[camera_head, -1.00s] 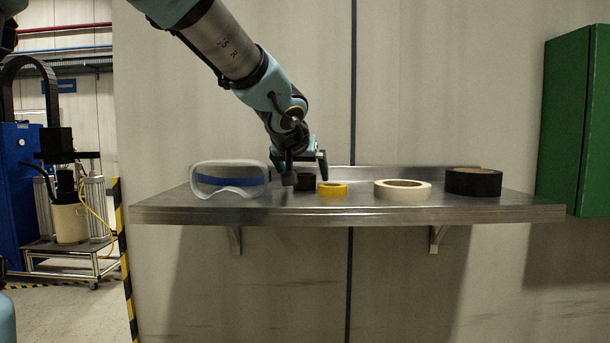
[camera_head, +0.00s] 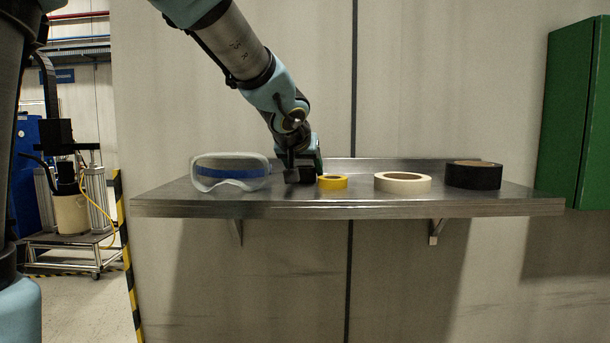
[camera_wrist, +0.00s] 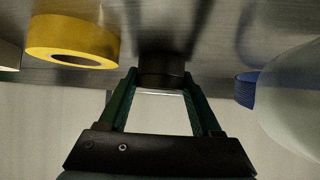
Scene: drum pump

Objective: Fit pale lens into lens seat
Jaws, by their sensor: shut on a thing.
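My gripper (camera_head: 305,168) is low over the steel shelf, between the goggles and the yellow tape roll. In the wrist view its two green fingers (camera_wrist: 162,84) are shut on a small dark round piece (camera_wrist: 161,68), one finger on each side. A thin pale line shows along that piece's near edge; I cannot tell whether it is a lens. The dark piece is at the shelf surface, and I cannot tell whether it touches it. No pale lens or lens seat can be clearly made out in either view.
The steel shelf (camera_head: 430,207) carries clear goggles with a blue strap (camera_head: 231,172) at left, and a yellow roll (camera_head: 332,182), a cream roll (camera_head: 403,183) and a black roll (camera_head: 473,176) at right. A green cabinet (camera_head: 572,120) hangs at far right. The drum pump (camera_head: 70,200) stands far left.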

